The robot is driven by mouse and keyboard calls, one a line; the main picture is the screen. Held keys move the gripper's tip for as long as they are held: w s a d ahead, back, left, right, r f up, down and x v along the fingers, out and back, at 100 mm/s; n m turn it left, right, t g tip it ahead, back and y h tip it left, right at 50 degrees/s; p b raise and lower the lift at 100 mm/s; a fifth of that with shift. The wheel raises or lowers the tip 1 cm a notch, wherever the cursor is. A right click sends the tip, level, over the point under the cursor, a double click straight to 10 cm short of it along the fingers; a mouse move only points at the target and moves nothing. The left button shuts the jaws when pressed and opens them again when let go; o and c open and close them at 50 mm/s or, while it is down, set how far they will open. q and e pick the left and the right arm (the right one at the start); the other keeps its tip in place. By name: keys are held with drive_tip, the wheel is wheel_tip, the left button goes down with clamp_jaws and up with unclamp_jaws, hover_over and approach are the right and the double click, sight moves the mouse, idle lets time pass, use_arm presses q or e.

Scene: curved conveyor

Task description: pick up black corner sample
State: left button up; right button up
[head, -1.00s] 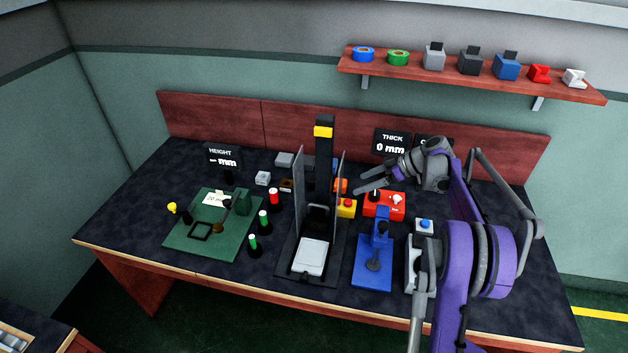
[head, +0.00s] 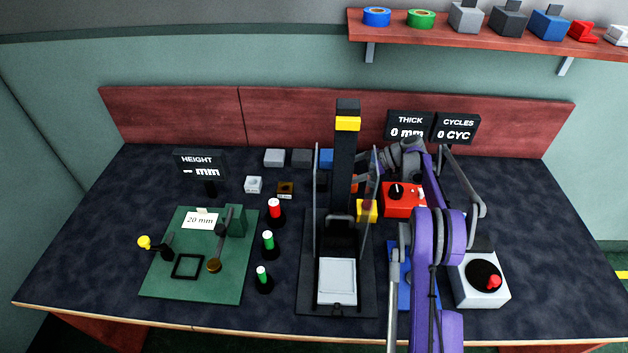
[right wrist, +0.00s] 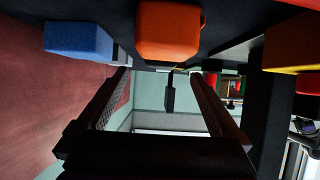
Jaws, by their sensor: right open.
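I cannot clearly make out a black corner-shaped sample. A dark block (head: 302,158) stands in the back row on the table, and a small black item (head: 321,181) shows in front of it, partly behind the press's clear panel. My right gripper (head: 370,164) is at the back of the table, right of the press column and partly hidden by the panel. In the right wrist view its two fingers (right wrist: 160,73) are spread and empty, close to an orange block (right wrist: 168,28) and a blue block (right wrist: 78,40). My left gripper is not in view.
The black press (head: 347,170) stands mid-table. A red control box (head: 400,203) and yellow button box (head: 366,211) sit near my right arm. Green height fixture (head: 190,285) is at left; a white joystick box (head: 466,298) is at right. The far left tabletop is clear.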

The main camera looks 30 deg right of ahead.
sight(320, 181)
drive_tip(key=x, duration=0.9)
drive_tip(key=shift+w+a+f, duration=0.1)
drive_tip(key=shift+a, duration=0.2)
drive_tip(key=c, duration=1.4)
